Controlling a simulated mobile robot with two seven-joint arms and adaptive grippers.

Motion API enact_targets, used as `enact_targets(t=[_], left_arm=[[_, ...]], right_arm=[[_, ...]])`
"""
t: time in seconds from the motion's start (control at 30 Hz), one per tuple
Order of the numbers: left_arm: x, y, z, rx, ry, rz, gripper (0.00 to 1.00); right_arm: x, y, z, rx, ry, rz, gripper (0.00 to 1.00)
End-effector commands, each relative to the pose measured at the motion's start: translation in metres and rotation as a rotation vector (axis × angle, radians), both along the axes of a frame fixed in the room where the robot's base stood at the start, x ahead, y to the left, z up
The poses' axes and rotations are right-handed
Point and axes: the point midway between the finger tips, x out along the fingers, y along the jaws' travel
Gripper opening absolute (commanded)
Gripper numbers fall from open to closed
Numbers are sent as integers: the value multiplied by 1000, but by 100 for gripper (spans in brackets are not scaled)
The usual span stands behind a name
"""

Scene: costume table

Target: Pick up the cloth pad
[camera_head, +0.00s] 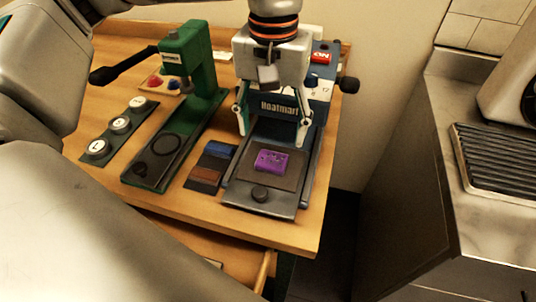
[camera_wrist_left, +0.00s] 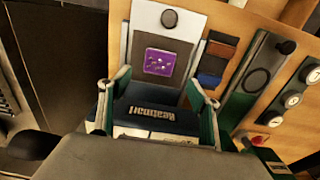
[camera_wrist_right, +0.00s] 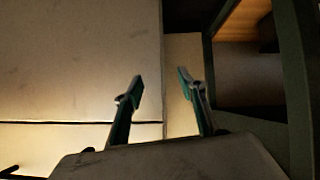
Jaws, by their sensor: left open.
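A purple patterned square, which looks like the cloth pad (camera_head: 271,161), lies flat on the dark plate of the heat press (camera_head: 260,195). The pad also shows whole in the left wrist view (camera_wrist_left: 159,62). My left gripper (camera_head: 272,135) is open and empty, over the back part of the press, pointing down. Its fingers are apart from the pad, which lies nearer the front of the press. My right gripper (camera_wrist_right: 161,78) shows only in its own wrist view. Its fingers are apart with nothing between them.
Left of the press lie blue and brown blocks (camera_head: 206,177), a green hand press (camera_head: 186,65) with a black lever, and a strip of round badges (camera_head: 120,126). A grey counter (camera_head: 490,210) stands at right, beyond a dark gap. The table's front right corner (camera_head: 300,238) is clear.

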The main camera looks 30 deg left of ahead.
Motion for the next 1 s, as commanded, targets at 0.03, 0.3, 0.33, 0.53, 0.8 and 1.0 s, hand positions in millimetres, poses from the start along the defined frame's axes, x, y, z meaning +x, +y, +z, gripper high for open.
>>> enact_targets(t=[0.03, 0.3, 0.33, 0.53, 0.8, 1.0], left_arm=[[0, 0, -8, 1, 3, -1, 62], [0, -1, -38, -1, 6, -1, 62], [1, -1, -43, 0, 5, -1, 62], [1, -1, -66, 0, 3, -1, 62], [2, -1, -69, 0, 0, 0, 62], [2, -1, -69, 0, 0, 0, 21]], right_arm=[[0, -1, -2, -2, 1, 1, 40], [-1, -3, -6, -10, 2, 1, 40], [-1, -3, -6, -11, 3, 2, 40], [-1, -3, -7, -12, 3, 3, 40], [-1, -3, -5, -10, 0, 3, 40], [-3, -2, -5, -9, 4, 2, 40]])
